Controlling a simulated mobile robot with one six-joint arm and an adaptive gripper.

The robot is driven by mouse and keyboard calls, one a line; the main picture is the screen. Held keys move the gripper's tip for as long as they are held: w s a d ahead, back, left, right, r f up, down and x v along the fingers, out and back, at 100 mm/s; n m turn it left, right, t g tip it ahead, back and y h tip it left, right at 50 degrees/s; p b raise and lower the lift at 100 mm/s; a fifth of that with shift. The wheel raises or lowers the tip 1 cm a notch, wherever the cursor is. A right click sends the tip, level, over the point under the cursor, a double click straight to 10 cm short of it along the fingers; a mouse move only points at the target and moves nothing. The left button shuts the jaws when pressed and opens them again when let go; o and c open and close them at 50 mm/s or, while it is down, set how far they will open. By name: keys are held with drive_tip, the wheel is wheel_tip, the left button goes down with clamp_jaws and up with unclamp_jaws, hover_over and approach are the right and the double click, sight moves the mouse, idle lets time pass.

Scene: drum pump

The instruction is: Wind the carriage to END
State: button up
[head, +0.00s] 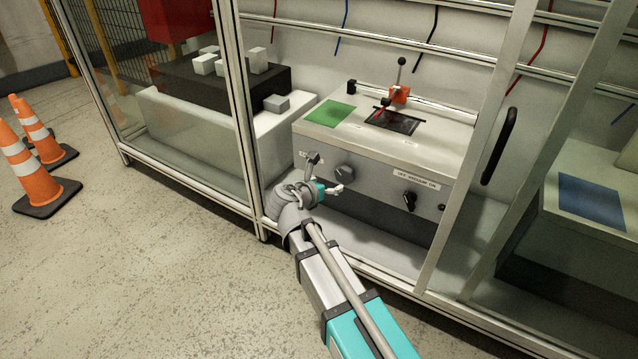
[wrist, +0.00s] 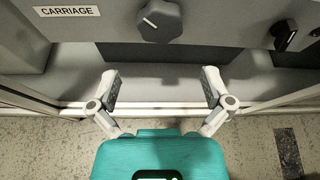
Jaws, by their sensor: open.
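The orange carriage (head: 399,94) sits on a rail (head: 440,107) above the machine box, with a black-balled lever standing up from it. A grey knob (head: 345,172) is on the box's front face. In the wrist view this knob (wrist: 160,20) shows a white mark, right of a CARRIAGE label (wrist: 67,12). My gripper (head: 324,174) is in front of the box, low and near the knob. In the wrist view my gripper (wrist: 161,88) is open and empty, its fingers apart below the knob and not touching it. No END mark is readable.
A black switch (head: 410,201) is right of the knob, under a small label. The box top has a green patch (head: 329,113) and a dark panel (head: 394,122). Cabinet frame posts (head: 243,110) and a black door handle (head: 499,146) flank the opening. Orange cones (head: 30,165) stand left.

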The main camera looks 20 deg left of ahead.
drive_tip(key=shift+p+v, duration=0.55)
drive_tip(key=shift+v, duration=1.4)
drive_tip(key=shift+w+d, duration=0.1)
